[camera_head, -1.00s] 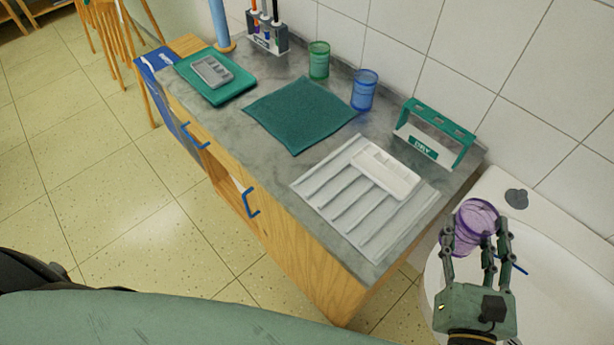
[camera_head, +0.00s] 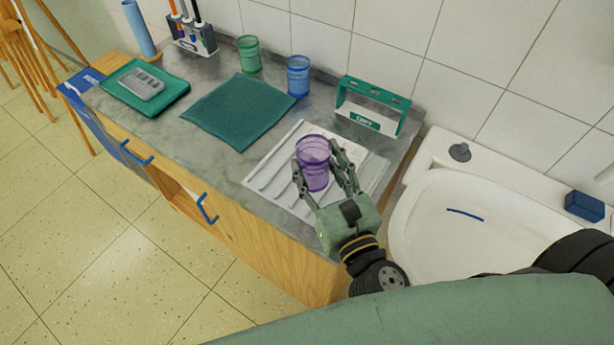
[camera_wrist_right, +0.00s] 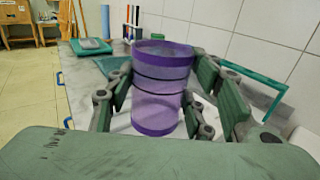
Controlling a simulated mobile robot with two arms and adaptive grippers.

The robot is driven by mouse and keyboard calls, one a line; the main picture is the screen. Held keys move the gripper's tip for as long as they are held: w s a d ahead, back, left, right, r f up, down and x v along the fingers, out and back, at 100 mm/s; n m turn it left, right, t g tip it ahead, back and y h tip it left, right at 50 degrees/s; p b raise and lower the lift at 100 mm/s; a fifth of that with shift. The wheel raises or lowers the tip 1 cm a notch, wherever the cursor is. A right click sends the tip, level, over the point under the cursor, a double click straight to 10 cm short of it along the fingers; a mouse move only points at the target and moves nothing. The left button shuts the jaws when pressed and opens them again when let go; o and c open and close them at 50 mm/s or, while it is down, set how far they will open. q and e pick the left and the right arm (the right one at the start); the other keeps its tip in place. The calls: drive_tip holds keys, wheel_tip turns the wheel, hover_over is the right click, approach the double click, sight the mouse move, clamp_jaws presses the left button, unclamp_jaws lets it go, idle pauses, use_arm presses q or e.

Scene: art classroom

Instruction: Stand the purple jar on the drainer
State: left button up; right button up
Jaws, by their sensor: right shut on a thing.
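The purple jar (camera_head: 313,165) is translucent and upright, held between the fingers of my right gripper (camera_head: 326,178). In the right wrist view the jar (camera_wrist_right: 161,88) stands between the green finger pads, its rim up. In the head view it overlaps the white ridged drainer (camera_head: 268,174) on the grey counter. I cannot tell whether its base touches the drainer. The white block seen on the drainer earlier is hidden behind the jar and gripper. My left gripper is not in view.
A blue jar (camera_head: 299,76) and a green jar (camera_head: 249,55) stand at the back, near a teal cloth (camera_head: 240,111). A green-and-white rack (camera_head: 372,105) stands behind the drainer. The white sink (camera_head: 440,225) is at the right, with a blue block (camera_head: 584,206) on its edge.

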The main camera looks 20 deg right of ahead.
sight(312, 190)
drive_tip(key=shift+w+a+f, duration=0.3)
drive_tip(key=shift+w+a, duration=0.05)
drive_tip(key=shift+w, duration=0.15)
drive_tip(key=shift+w+a+f, duration=0.3)
drive_tip(key=shift+w+a, duration=0.05)
drive_tip(key=shift+w, duration=0.1)
drive_tip(key=shift+w+a+f, duration=0.1)
drive_tip(key=shift+f, duration=0.2)
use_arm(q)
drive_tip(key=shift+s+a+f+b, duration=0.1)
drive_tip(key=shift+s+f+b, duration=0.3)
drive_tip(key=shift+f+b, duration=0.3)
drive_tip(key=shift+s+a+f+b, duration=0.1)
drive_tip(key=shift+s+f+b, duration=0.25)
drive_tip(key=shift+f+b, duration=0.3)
use_arm(e)
drive_tip(key=shift+f, duration=1.85)
drive_tip(key=shift+f, duration=0.15)
drive_tip(key=o, duration=1.3)
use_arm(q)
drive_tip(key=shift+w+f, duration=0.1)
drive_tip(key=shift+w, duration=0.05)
use_arm(e)
drive_tip(key=shift+o, duration=0.2)
